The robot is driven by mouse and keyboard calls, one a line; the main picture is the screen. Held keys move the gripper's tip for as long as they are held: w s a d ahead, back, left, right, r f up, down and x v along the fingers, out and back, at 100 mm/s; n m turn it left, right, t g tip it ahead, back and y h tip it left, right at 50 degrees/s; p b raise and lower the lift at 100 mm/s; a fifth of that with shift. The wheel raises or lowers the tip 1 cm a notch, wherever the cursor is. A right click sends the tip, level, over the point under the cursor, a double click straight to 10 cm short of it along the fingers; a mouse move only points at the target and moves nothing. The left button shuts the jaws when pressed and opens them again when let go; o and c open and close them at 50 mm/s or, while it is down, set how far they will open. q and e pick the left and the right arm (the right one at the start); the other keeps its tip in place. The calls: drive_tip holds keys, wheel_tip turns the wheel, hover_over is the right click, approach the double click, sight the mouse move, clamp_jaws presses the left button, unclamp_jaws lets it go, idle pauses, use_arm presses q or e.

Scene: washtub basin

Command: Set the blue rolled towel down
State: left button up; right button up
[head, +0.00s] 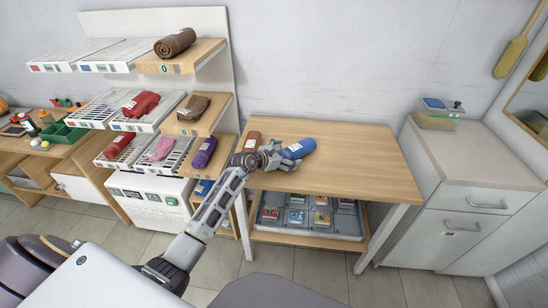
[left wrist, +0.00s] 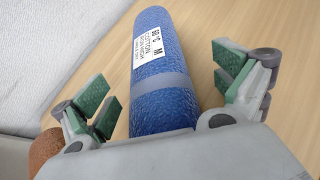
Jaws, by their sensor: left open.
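The blue rolled towel (head: 300,148) lies on the wooden table (head: 350,165). In the left wrist view the towel (left wrist: 160,75) has a grey band and a white label, and it lies between the spread fingers. My left gripper (head: 277,156) is at the towel's near left end in the head view. In the left wrist view its green-padded fingers (left wrist: 165,100) stand open, with gaps on both sides of the towel. The towel's near end is hidden by the gripper body. My right gripper is not in view.
A brown rolled towel (head: 253,141) lies on the table just left of my left gripper. Shelves with several rolled towels stand to the left. A white cabinet (head: 470,190) stands at the right. The table's right half is clear.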

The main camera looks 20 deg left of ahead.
use_arm(q)
drive_tip(key=shift+s+a+r, duration=0.2)
drive_tip(key=shift+s+a, duration=0.05)
drive_tip(key=shift+s, duration=0.3)
drive_tip(key=v, duration=0.8)
drive_tip(key=shift+s+r+p, duration=0.1)
drive_tip(key=shift+s+p, duration=0.05)
drive_tip(key=shift+p, duration=0.15)
drive_tip(key=shift+s+a+r, duration=0.15)
drive_tip(key=shift+s, duration=0.1)
drive_tip(key=shift+s+a+r, duration=0.15)
drive_tip(key=shift+s+r, duration=0.05)
drive_tip(key=shift+s, duration=0.35)
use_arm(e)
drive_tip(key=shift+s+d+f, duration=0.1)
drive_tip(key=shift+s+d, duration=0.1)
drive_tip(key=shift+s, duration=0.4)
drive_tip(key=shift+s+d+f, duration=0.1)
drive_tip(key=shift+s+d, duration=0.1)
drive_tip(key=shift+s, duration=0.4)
